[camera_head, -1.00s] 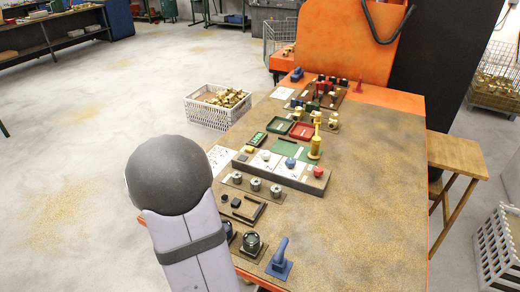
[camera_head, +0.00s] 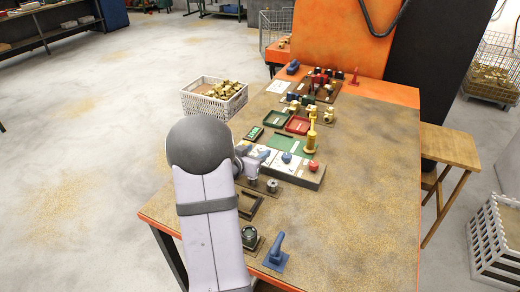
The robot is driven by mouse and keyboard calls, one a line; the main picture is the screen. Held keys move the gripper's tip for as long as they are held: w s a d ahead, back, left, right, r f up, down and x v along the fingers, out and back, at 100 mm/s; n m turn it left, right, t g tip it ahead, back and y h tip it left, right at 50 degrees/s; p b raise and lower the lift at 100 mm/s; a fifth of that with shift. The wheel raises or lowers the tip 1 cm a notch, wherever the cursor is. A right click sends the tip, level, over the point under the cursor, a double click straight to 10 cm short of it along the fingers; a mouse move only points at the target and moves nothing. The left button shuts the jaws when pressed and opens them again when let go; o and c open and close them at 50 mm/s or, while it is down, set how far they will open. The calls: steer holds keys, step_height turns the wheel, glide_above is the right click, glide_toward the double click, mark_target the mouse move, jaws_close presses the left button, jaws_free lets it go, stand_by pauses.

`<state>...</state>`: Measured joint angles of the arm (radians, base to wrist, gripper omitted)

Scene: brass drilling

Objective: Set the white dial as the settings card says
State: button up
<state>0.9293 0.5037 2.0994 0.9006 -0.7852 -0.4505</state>
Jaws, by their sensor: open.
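My gripper (camera_head: 257,157) is small in view, at the left end of the long grey control block, just right of my dark round arm joint. Its jaws are open, though the fingertips are hard to make out. The white dial is hidden behind my gripper and arm, so I cannot see its setting or whether the jaws are around it. The block (camera_head: 307,180) also bears a blue knob (camera_head: 287,157) and a red knob (camera_head: 313,165). A white printed card (camera_head: 279,87) lies at the table's far left; its print is too small to read.
A yellow post-like fixture (camera_head: 311,135) stands behind the block. Red (camera_head: 298,124) and green (camera_head: 275,118) trays lie beyond. A blue handle (camera_head: 276,250) and a dark round knob (camera_head: 249,236) sit near the front. The table's right side (camera_head: 370,190) is clear.

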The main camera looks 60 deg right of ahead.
mark_target(262, 148)
steer(key=shift+x, duration=1.75)
steer(key=c, duration=1.1)
steer(key=shift+o, duration=0.3)
steer(key=shift+r+p, duration=0.1)
steer(key=shift+p, duration=0.45)
